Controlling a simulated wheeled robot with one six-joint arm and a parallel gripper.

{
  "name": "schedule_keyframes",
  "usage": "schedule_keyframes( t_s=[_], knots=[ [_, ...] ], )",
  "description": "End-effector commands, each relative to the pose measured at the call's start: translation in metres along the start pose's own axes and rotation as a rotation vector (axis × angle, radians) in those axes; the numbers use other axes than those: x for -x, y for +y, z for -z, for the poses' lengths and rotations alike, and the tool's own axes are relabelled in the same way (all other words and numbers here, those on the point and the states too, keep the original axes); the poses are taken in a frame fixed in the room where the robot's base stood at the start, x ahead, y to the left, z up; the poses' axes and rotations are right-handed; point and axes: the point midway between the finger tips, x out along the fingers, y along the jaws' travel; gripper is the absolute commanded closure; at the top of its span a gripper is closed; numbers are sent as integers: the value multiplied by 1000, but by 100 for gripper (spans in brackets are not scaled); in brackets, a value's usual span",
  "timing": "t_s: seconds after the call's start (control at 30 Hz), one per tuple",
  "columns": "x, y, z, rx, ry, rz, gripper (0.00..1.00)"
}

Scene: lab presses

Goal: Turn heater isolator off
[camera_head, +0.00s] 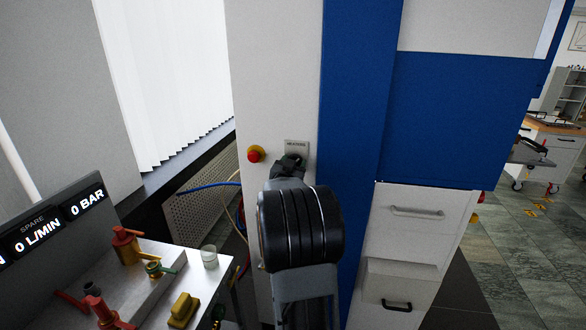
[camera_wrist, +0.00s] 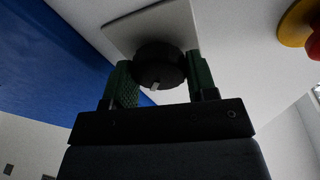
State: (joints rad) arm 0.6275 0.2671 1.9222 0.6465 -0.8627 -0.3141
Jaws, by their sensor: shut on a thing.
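The heater isolator is a dark round knob (camera_wrist: 160,66) on a pale square plate, set on the white side of the press cabinet. In the wrist view my gripper (camera_wrist: 160,84) has its green fingers on either side of the knob and is shut on it. A small light mark shows on the knob's near edge. In the head view the labelled plate (camera_head: 297,146) shows above my gripper (camera_head: 289,163), and my arm hides most of the knob. The label's words are too small to read surely.
A red emergency button on a yellow base (camera_head: 255,154) sits just left of the plate. A bench (camera_head: 205,291) with red, green and yellow valve fittings and a glass beaker (camera_head: 209,256) stands at the lower left. Blue and yellow hoses run behind it. White drawers (camera_head: 415,235) are at the right.

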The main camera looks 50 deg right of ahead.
Motion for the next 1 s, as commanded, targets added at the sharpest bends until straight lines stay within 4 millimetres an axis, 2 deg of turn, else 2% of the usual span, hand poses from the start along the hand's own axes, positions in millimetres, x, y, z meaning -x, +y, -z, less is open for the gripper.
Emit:
schedule_keyframes(
  t_s=[0.5,1.0],
  knots=[
    [0,4,-5,447,22,55,71],
    [0,5,-5,661,34,83,71]
  ],
)
